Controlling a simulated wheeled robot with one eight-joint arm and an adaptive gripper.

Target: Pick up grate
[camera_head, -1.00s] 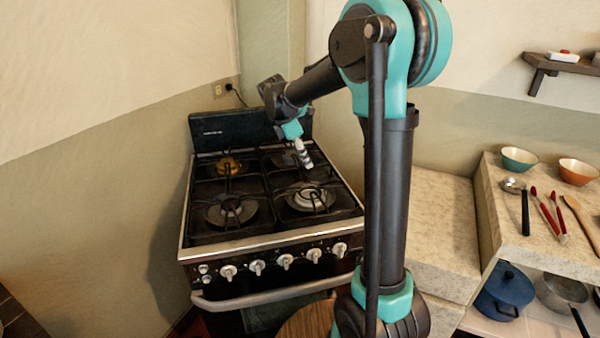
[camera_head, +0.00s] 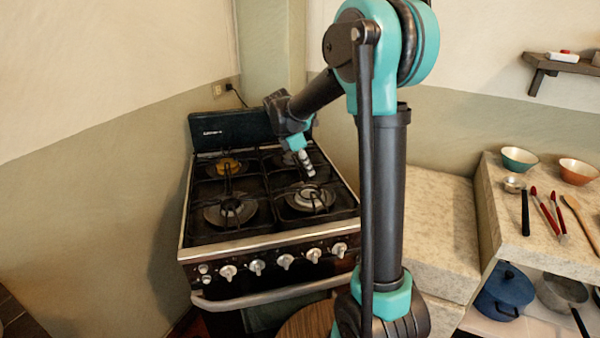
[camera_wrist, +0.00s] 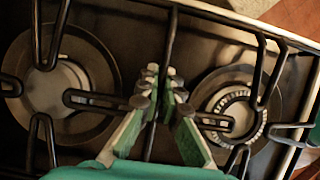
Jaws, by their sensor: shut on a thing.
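The black stove grate shows in the wrist view (camera_wrist: 170,40), with thin bars over two round burners. In the head view the grate (camera_head: 267,192) lies across the cooktop of the stove. My gripper (camera_wrist: 163,88) is shut on a long middle bar of the grate, with a fingertip on either side of it. In the head view my gripper (camera_head: 306,165) points down at the right half of the cooktop. Whether the grate is clear of the cooktop cannot be told.
The stove's front knobs (camera_head: 285,260) and oven handle (camera_head: 270,297) face me. A stone counter (camera_head: 440,225) is right of my arm. Farther right are bowls (camera_head: 519,159), red tongs (camera_head: 547,215) and a blue pot (camera_head: 506,291). A wall stands close left of the stove.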

